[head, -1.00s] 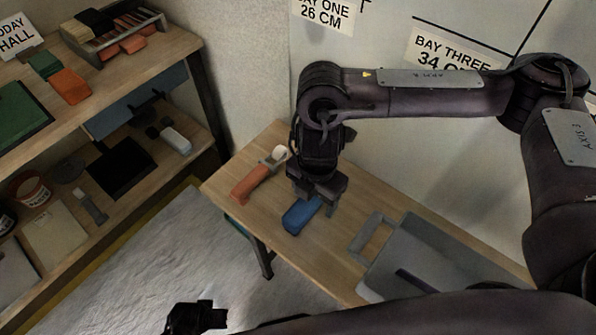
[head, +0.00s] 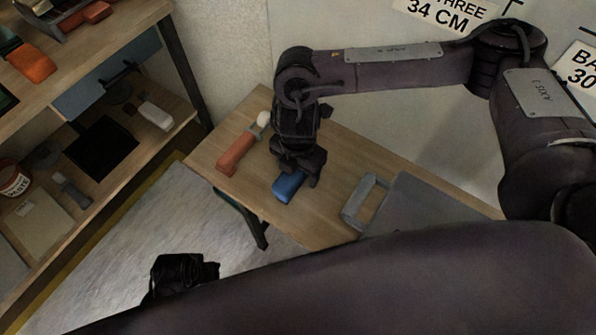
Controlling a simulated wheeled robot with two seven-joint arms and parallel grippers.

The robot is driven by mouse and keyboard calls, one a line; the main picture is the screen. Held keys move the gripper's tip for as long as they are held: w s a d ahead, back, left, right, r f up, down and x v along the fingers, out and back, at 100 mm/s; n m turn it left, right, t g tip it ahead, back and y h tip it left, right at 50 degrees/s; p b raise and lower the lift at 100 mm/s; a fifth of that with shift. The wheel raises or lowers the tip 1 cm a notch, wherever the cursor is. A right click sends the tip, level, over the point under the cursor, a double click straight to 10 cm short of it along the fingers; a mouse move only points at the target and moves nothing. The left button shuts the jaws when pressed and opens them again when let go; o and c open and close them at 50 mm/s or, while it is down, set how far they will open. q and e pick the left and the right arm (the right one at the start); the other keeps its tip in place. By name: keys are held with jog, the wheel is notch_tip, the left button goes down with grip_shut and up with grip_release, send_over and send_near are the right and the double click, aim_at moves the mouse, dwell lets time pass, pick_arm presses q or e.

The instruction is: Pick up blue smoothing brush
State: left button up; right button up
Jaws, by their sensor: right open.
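The blue smoothing brush (head: 286,188) lies on the wooden table (head: 310,218). Its near end shows and its far end is hidden under my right gripper. My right gripper (head: 300,176) points down over the brush with its jaws open. I cannot tell whether the fingers touch the brush. My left gripper (head: 182,276) is low in the picture, in front of the table and away from the brush. Its fingers do not show clearly.
An orange-handled tool (head: 238,152) lies left of the brush. A wooden shelf (head: 150,135) with supplies stands at the left. The wall is close behind the table.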

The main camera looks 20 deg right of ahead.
jog(key=shift+c, duration=0.2)
jog(key=c, duration=1.2)
jog(key=shift+r, duration=0.15)
